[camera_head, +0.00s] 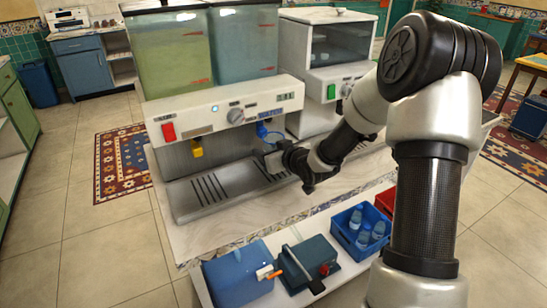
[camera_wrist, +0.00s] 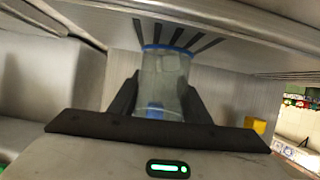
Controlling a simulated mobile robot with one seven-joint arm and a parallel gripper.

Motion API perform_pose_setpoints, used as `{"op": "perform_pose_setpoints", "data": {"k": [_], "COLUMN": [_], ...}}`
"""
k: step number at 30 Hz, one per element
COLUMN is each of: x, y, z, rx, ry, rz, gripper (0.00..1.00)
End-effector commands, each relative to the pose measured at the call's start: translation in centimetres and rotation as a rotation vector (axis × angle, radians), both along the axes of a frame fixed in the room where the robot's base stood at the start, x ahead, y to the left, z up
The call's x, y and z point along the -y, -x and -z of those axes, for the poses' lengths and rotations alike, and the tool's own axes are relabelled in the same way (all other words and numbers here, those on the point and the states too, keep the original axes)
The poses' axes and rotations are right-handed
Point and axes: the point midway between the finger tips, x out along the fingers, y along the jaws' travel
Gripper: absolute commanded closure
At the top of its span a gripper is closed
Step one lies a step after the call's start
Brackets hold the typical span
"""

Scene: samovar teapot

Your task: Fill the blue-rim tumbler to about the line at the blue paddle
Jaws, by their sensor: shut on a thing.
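The blue-rim tumbler (camera_wrist: 165,72) is clear and stands between my gripper's two dark fingers in the wrist view. My gripper (camera_wrist: 160,104) is shut on it. Whether it holds liquid, and how high, I cannot tell. In the head view my gripper (camera_head: 279,159) is under the dispenser's right side, close to the blue paddle (camera_head: 268,133). The tumbler is small and largely hidden by the gripper there. A blue patch shows through the tumbler's glass in the wrist view.
The dispenser (camera_head: 215,115) has a red switch (camera_head: 168,131), a knob (camera_head: 235,116), a yellow paddle (camera_head: 197,148) and a slotted drip tray (camera_head: 215,199). Two tanks sit on top. A second machine (camera_head: 335,85) stands to the right. A blue crate of bottles (camera_head: 352,240) sits on the lower shelf.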

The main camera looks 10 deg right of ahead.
Motion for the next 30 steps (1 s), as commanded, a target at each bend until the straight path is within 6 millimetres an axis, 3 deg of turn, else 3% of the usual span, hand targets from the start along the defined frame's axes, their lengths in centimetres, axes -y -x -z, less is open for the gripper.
{"op": "perform_pose_setpoints", "data": {"k": [9,30], "x": [-0.6,-0.8], "y": [-1.8,-2.6], "z": [0.1,0.1], "rx": [0.000,0.000], "ry": [0.000,0.000], "rz": [0.000,0.000], "gripper": [0.79,0.79]}}
